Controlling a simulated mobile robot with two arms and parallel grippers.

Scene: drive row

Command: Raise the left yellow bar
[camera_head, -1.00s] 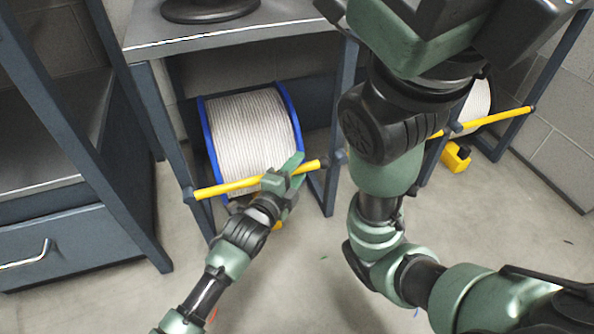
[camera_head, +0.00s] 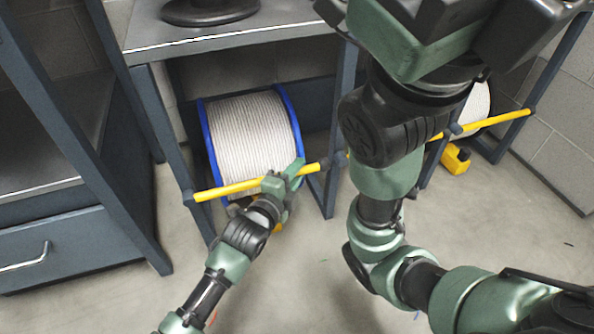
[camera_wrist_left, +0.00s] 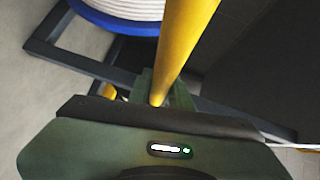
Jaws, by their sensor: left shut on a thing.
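The left yellow bar (camera_head: 232,189) spans the front of the left rack bay, from a dark pivot on the left post to a dark end at the right post. It lies nearly level in front of a white cable spool with blue flanges (camera_head: 252,131). My left gripper (camera_head: 283,183) is shut on the bar, right of its middle. In the left wrist view the bar (camera_wrist_left: 184,45) runs down into the jaws (camera_wrist_left: 160,95), and the fingertips are partly hidden. My right arm crosses the head view, but its gripper is not visible.
A second yellow bar (camera_head: 502,117) crosses the right bay before another spool (camera_head: 477,103). A yellow block (camera_head: 455,159) is on the floor there. A cabinet with a drawer (camera_head: 62,244) stands at left.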

